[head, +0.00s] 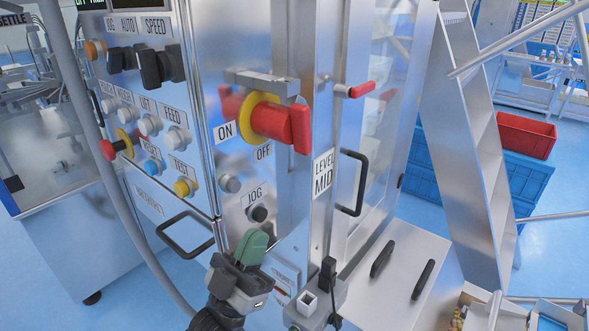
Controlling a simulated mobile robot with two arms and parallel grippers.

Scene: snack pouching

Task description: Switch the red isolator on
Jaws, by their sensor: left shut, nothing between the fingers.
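The red isolator (272,120) is a chunky rotary handle with a yellow collar on the steel cabinet front. I cannot tell for sure which label the handle points to. My left gripper (252,246) has green fingertips pressed together, with nothing between them. It is below the isolator, near the JOG button, and apart from the handle.
A metal bracket (262,82) projects just above the isolator. Left of it is a panel of buttons and black knobs (158,66), with a red emergency stop (112,148). A red-handled latch (360,90) and black door handle (352,182) are to the right. Blue and red crates (525,136) stand behind.

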